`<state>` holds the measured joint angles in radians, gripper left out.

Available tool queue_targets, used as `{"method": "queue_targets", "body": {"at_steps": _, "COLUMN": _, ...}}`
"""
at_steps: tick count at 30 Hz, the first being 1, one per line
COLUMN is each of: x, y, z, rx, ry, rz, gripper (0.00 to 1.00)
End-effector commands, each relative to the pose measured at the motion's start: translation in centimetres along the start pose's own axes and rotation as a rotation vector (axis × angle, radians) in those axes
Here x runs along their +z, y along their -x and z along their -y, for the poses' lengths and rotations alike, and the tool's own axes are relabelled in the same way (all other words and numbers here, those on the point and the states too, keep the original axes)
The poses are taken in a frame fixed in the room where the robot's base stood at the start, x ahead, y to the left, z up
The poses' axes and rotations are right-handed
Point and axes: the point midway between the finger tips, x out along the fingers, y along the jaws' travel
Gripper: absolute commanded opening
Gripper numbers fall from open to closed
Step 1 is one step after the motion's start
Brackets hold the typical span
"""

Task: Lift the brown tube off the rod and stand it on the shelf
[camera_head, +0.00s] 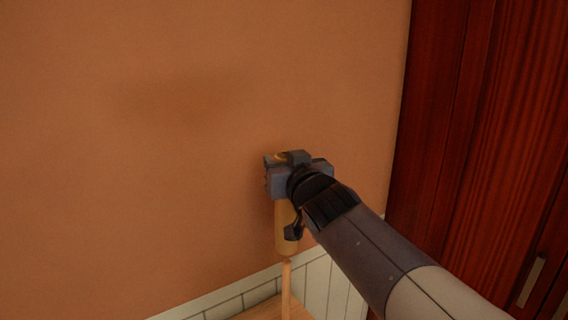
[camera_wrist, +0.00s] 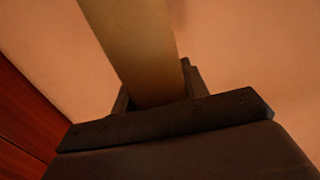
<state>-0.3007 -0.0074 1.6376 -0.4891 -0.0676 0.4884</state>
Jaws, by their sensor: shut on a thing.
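The brown tube (camera_head: 286,232) hangs upright in my gripper (camera_head: 281,162) in front of the orange wall. My gripper is shut on it near its top end. In the wrist view the tube (camera_wrist: 140,50) runs up between the two fingers of my gripper (camera_wrist: 155,95). A thin light wooden rod (camera_head: 286,288) stands upright directly below the tube. The rod's top is at or just under the tube's lower end; I cannot tell whether it is still inside. A light wooden surface (camera_head: 262,311), perhaps the shelf, shows at the bottom edge.
An orange wall (camera_head: 130,150) fills the back, with white panelling (camera_head: 325,285) along its lower edge. A dark red wooden cabinet (camera_head: 470,120) with a metal handle (camera_head: 530,282) stands at the right. The space left of my gripper is free.

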Motion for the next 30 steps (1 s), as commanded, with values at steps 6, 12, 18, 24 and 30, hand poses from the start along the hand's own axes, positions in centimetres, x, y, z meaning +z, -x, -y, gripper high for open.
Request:
{"method": "queue_targets", "body": {"at_steps": 6, "x": -0.6, "y": 0.0, "z": 0.0, "rx": 0.000, "ry": 0.001, "rz": 0.000, "gripper": 0.11}}
{"method": "queue_targets", "body": {"at_steps": 12, "x": -0.5, "y": 0.0, "z": 0.0, "rx": 0.000, "ry": 0.000, "rz": 0.000, "gripper": 0.11}}
{"method": "queue_targets", "body": {"at_steps": 18, "x": -0.3, "y": 0.0, "z": 0.0, "rx": 0.000, "ry": 0.000, "rz": 0.000, "gripper": 0.11}}
{"method": "queue_targets", "body": {"at_steps": 24, "x": 1.0, "y": 0.0, "z": 0.0, "rx": 0.000, "ry": -0.001, "rz": 0.000, "gripper": 0.11}}
{"method": "queue_targets", "body": {"at_steps": 30, "x": 1.0, "y": 0.0, "z": 0.0, "rx": 0.000, "ry": 0.000, "rz": 0.000, "gripper": 0.11}}
